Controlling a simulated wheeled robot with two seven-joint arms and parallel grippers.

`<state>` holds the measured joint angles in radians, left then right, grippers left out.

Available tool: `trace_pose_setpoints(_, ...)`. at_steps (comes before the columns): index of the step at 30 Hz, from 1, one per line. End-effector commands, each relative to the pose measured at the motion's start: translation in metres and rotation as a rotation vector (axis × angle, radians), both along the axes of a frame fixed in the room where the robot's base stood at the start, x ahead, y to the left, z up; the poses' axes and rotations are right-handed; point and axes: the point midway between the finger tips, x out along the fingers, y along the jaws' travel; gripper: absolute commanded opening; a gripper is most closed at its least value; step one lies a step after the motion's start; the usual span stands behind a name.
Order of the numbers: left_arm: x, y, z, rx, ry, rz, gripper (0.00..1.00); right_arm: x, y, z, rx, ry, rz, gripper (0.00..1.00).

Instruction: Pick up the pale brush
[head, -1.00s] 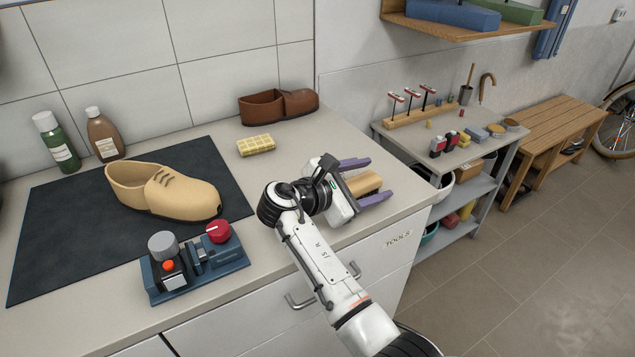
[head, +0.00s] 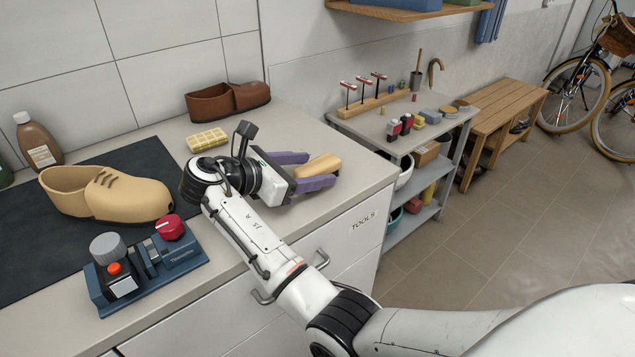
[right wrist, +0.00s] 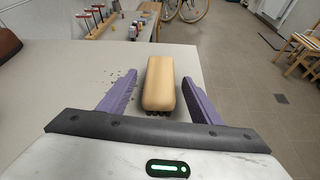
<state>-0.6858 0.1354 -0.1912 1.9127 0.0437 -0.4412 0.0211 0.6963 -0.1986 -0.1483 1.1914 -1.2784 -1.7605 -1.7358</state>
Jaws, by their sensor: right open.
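The pale brush (head: 318,167) lies on the grey counter near its right end. It has a tan wooden back, and dark bristles show under its near end in the right wrist view (right wrist: 159,84). My right gripper (head: 312,170) is open, with its purple fingers low over the counter. In the right wrist view the brush lies lengthwise between the two fingers (right wrist: 160,97), with a gap on each side. Whether any part touches it cannot be told. My left gripper is not in view.
A blue clamp device with a red knob (head: 171,227) and a tan shoe (head: 105,194) stand left of my arm. A yellow sponge-like block (head: 206,139) and a brown shoe (head: 228,100) lie behind. The counter's right edge is close to the brush.

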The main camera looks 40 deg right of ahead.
Motion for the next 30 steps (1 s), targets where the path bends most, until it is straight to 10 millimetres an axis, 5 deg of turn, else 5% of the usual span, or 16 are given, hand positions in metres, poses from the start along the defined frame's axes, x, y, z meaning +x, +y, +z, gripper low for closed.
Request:
trace_pose_setpoints(5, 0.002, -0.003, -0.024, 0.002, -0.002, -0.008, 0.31, 0.003, -0.019, -0.014, -0.001, -0.003, -0.001, 0.58)
trace_pose_setpoints(16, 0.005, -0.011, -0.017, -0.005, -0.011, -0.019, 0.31, 0.004, -0.026, -0.011, -0.001, 0.000, 0.000, 0.58)
trace_pose_setpoints(25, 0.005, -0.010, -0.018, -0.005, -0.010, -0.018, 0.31, 0.004, -0.026, -0.011, -0.001, 0.000, 0.000, 0.12)
trace_pose_setpoints(30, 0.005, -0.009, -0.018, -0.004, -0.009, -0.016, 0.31, 0.004, -0.026, -0.011, -0.001, 0.000, 0.000, 0.12)
